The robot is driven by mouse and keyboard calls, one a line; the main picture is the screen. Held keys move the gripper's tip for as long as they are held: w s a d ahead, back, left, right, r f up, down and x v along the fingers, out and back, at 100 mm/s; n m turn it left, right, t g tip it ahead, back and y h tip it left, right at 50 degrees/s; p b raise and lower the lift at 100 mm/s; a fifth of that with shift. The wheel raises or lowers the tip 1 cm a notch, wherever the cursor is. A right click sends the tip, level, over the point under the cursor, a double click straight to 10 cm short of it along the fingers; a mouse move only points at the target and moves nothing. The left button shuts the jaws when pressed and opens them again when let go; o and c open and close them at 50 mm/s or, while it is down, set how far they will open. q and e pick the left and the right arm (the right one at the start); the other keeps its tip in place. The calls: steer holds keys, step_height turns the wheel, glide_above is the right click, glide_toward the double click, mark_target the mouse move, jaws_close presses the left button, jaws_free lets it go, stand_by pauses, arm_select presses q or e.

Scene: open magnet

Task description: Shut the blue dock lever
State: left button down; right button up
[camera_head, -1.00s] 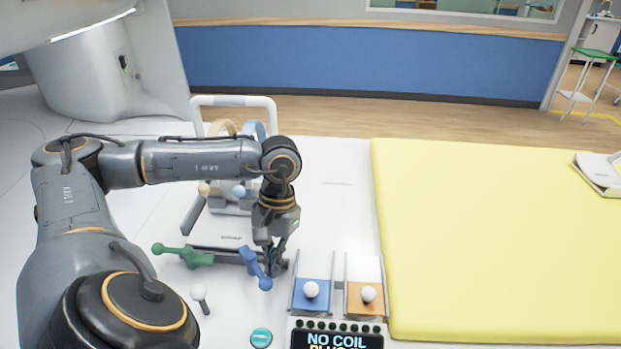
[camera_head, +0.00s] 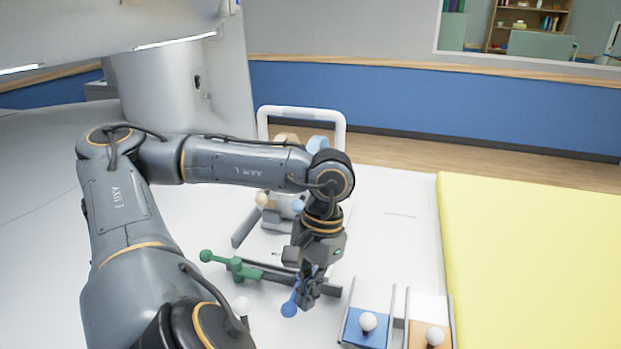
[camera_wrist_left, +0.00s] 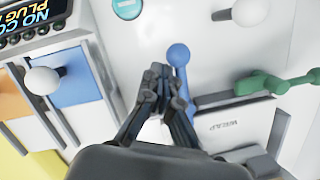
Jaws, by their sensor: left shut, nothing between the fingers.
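The blue dock lever (camera_head: 289,309) has a round ball end pointing towards me, and its upper part is partly hidden by my left gripper. My left gripper (camera_head: 308,303) points down, shut and empty, close along the right side of the lever. In the left wrist view the lever's ball and arm (camera_wrist_left: 178,56) stand just right of the closed fingertips (camera_wrist_left: 160,70). Whether they touch I cannot tell. The green lever (camera_head: 235,266) sits left of the blue one, on the same dark rail (camera_head: 275,270). My right gripper is not in view.
Right of the gripper are a blue slider (camera_head: 366,330) and an orange slider (camera_head: 430,337) with white knobs. A white knob (camera_head: 241,305) stands at front left. A yellow mat (camera_head: 530,260) lies right. A white-handled frame (camera_head: 300,112) stands behind my arm.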

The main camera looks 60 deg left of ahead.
arm_select(q)
steer(key=shift+s, duration=0.1)
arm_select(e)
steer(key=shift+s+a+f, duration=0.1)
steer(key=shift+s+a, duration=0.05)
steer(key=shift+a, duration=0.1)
arm_select(q)
steer(key=shift+r, duration=0.1)
steer(key=v, duration=0.7)
steer(key=shift+r, duration=0.2)
stand_by(0.5)
